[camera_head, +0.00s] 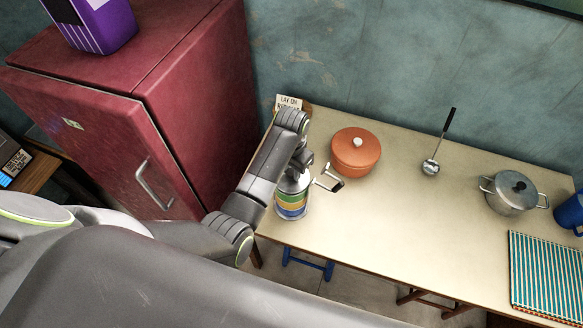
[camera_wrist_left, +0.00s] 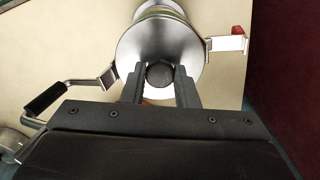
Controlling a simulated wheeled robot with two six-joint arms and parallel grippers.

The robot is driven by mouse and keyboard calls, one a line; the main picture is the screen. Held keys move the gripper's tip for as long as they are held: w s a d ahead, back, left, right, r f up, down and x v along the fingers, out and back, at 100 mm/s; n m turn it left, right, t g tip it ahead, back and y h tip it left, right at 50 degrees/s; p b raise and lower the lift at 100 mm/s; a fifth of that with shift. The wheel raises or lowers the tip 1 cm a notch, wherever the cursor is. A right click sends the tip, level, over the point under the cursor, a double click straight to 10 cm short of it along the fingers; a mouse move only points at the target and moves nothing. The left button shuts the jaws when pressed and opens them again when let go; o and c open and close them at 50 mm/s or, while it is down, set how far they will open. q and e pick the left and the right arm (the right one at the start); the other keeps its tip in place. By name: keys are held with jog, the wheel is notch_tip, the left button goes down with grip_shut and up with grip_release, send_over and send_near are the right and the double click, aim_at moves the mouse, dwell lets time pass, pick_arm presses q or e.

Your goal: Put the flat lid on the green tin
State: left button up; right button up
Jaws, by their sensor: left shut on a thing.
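The tin (camera_head: 291,205) with green, yellow and blue bands stands at the left end of the table. My left gripper (camera_head: 300,168) is directly above it, pointing down. In the left wrist view, its fingers (camera_wrist_left: 160,85) are shut on the dark round knob (camera_wrist_left: 160,75) of a flat, shiny metal lid (camera_wrist_left: 200,48). Coloured bands of the tin (camera_wrist_left: 158,10) show past the lid's far edge. The lid lies over the tin's top; I cannot tell whether it touches the rim all round. My right gripper is not in view.
Beside the tin, a metal arm with a black grip (camera_head: 336,187) sticks out to the right. An orange lidded pot (camera_head: 354,158) stands close by. A ladle (camera_head: 431,166), a steel pot (camera_head: 506,197) and a striped cloth (camera_head: 545,272) are farther right. A red fridge (camera_head: 150,110) borders the left.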

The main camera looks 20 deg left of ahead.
pick_arm(q)
jog(key=shift+f, duration=0.6)
jog(key=o, duration=1.1)
jog(key=shift+c, duration=0.2)
